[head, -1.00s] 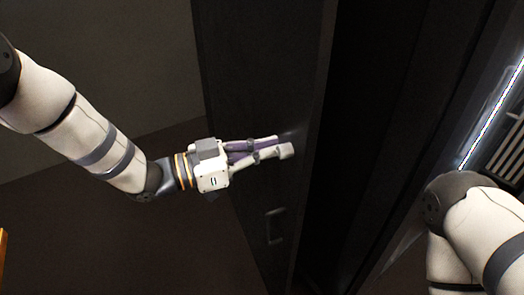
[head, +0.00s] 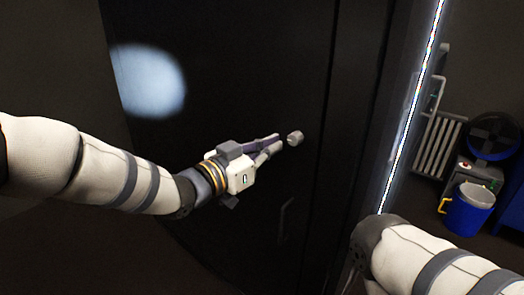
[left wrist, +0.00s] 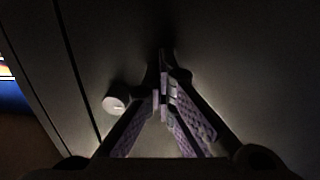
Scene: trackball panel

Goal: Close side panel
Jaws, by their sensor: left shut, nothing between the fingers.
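The side panel (head: 225,85) is a tall dark sheet filling the middle of the head view. Its right edge lies along a narrow dark seam beside the frame (head: 350,110); I cannot tell whether it is fully flush. A small round grey knob (head: 295,138) shows near that edge, and also in the left wrist view (left wrist: 115,103). A faint recessed handle (head: 284,215) is lower down. My left gripper (head: 277,145) is shut and empty, its fingertips at the panel just left of the knob; contact is unclear. In the left wrist view its fingers (left wrist: 163,90) meet in front of the panel.
A bright light strip (head: 424,75) runs down right of the panel. Beyond it are a radiator (head: 437,145), a blue mug-like container (head: 467,210) and a dark round object (head: 493,135). My right arm fills the lower right, its gripper out of frame.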

